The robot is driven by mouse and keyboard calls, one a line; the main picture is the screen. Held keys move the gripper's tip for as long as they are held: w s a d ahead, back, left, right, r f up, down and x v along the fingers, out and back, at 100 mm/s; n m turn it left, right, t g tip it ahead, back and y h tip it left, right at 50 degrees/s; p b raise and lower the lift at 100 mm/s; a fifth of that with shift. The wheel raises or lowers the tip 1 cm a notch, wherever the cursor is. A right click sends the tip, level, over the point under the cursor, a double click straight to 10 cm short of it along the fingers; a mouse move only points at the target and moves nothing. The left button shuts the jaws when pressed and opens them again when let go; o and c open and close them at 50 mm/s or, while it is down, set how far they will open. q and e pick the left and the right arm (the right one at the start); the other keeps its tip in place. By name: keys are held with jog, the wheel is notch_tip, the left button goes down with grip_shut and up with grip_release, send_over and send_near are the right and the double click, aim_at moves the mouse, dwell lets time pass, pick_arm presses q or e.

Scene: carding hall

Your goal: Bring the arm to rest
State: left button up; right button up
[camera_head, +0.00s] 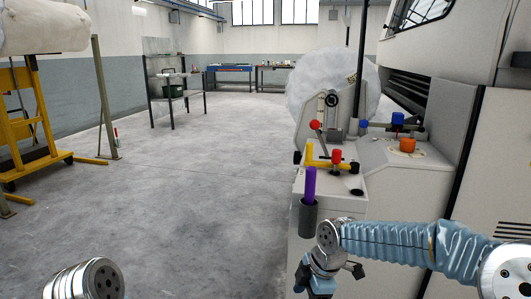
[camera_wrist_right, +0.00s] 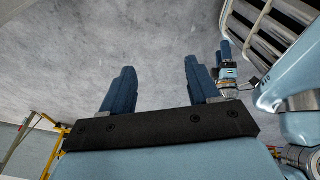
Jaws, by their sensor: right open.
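My right arm comes in from the right in the head view, in its light blue sleeve, bent in front of the white machine. Its wrist points down near the bottom edge. In the right wrist view, my right gripper (camera_wrist_right: 158,88) has its two dark blue fingers wide apart. Only grey floor shows between them. Of my left arm, the head view shows just a metal joint at the lower left. What looks like my left gripper (camera_wrist_right: 226,55) shows small in the right wrist view, and its finger gap is too small to judge.
The white machine (camera_head: 483,180) fills the right side, close to my right arm. A yellow frame (camera_head: 30,115) stands left. The middle floor is clear.

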jog(key=s+a+f+m+y, duration=0.1)
jog(key=s+f+m, duration=0.15)
jog(key=f, duration=0.45)
jog(key=s+f+m, duration=0.1)
jog(key=f+m, duration=0.3)
jog(key=f, duration=0.3)
jog(key=s+d+f+m, duration=0.2)
jog(key=s+f+m, duration=1.3)
jog(key=s+f, duration=0.1)
jog(key=shift+s+f, duration=0.2)
jog(key=shift+f, duration=0.05)
